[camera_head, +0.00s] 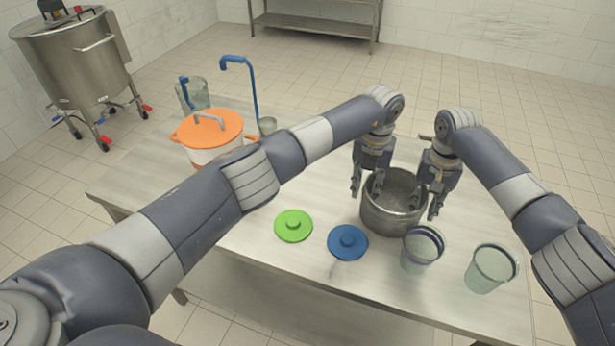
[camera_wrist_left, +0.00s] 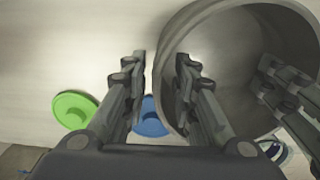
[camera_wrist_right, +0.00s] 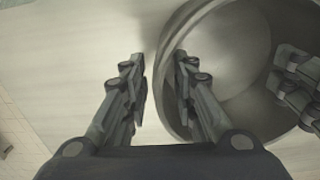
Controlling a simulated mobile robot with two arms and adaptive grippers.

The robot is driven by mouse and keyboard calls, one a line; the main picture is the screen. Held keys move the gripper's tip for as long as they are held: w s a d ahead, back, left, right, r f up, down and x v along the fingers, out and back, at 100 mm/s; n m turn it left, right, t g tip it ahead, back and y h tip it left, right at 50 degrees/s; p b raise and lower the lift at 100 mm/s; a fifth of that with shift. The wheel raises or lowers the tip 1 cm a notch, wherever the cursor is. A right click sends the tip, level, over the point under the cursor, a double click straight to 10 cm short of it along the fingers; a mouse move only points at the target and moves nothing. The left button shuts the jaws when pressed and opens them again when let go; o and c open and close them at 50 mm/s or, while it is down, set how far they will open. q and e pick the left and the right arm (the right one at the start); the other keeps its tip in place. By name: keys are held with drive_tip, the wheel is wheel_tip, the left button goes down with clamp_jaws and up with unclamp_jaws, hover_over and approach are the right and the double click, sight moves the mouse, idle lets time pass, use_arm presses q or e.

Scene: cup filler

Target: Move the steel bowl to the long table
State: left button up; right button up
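The steel bowl (camera_head: 388,222) stands upright on the pale table (camera_head: 150,185). My left gripper (camera_head: 367,193) is at the bowl's left rim, open, with one finger inside the bowl and the other outside. The left wrist view shows its fingers (camera_wrist_left: 161,62) apart, with the bowl wall (camera_wrist_left: 172,38) between them. My right gripper (camera_head: 427,210) is at the bowl's right rim, also open. The right wrist view shows its fingers (camera_wrist_right: 161,64) on both sides of the bowl wall (camera_wrist_right: 172,35), with gaps. I cannot tell which table is the long one.
A green lid (camera_head: 293,226) and a blue lid (camera_head: 347,243) lie left of the bowl. Two clear cups (camera_head: 420,252) (camera_head: 489,270) stand near the front edge. An orange-lidded pot (camera_head: 212,130) stands at the left. A steel tank (camera_head: 75,62) and a shelf (camera_head: 315,24) are beyond.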

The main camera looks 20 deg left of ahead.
use_arm(q)
drive_tip(key=shift+w+r, duration=0.1)
drive_tip(key=shift+r, duration=0.05)
use_arm(e)
drive_tip(key=shift+a, duration=0.1)
use_arm(q)
drive_tip(key=shift+r, duration=0.3)
use_arm(e)
wheel_tip(320, 180, up, 12)
use_arm(q)
wheel_tip(320, 180, up, 11)
idle(0.4)
use_arm(e)
drive_tip(key=shift+s+f, duration=0.1)
idle(0.3)
